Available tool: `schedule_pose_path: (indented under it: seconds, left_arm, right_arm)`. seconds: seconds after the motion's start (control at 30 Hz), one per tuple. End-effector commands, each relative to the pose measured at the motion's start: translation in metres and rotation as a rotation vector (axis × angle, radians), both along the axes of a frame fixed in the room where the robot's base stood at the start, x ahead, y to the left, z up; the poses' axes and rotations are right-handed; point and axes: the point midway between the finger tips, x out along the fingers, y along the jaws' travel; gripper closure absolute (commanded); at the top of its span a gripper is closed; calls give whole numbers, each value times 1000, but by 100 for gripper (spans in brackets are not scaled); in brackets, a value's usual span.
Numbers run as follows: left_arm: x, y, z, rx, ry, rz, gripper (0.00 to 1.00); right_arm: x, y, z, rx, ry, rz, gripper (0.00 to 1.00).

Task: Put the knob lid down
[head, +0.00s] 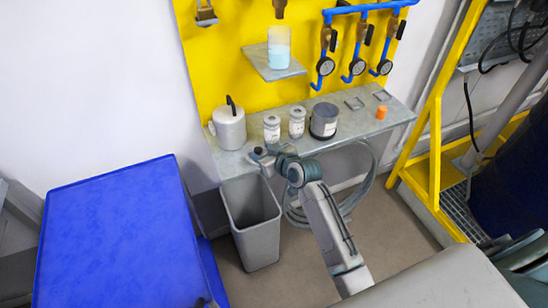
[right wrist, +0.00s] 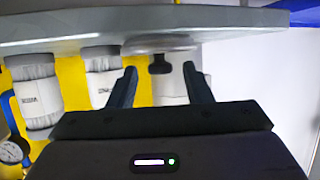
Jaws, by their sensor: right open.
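The knob lid shows a black knob (right wrist: 160,66) over a flat grey disc (right wrist: 160,48) in the right wrist view, which is upside down. The lid lies on the grey shelf (head: 345,128) near its front edge, and its dark knob (head: 258,152) also shows in the head view. My right gripper (head: 264,157) is at the shelf's front left. Its two fingers (right wrist: 160,75) are open, one on each side of the knob, with gaps visible between. Part of the lid is hidden by the gripper in the head view. My left gripper is not in view.
A white canister (head: 229,128), two white jars (head: 272,128) (head: 297,122), a dark-banded pot (head: 323,121) and an orange piece (head: 381,112) stand behind on the shelf. A grey bin (head: 257,238) is below. A blue surface (head: 120,240) is left. The shelf's front middle is clear.

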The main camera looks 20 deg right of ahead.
Motion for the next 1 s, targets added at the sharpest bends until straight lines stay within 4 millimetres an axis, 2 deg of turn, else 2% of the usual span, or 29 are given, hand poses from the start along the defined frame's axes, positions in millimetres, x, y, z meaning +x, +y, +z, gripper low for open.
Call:
schedule_pose_path:
  seconds: [0.3,0.5,0.7,0.9,0.97,1.0]
  left_arm:
    - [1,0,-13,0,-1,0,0]
    - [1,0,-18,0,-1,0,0]
    - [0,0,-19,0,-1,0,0]
    - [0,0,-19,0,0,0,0]
    - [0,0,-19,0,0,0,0]
    - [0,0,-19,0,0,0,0]
  right_arm:
    - [-57,-18,22,-4,-1,2,55]
    - [-86,-26,35,-3,-1,1,55]
    - [-97,-29,41,-1,1,1,55]
    - [-97,-29,42,0,1,1,55]
    - [-97,-30,37,1,8,-2,55]
    - [-96,-32,29,1,20,-9,55]
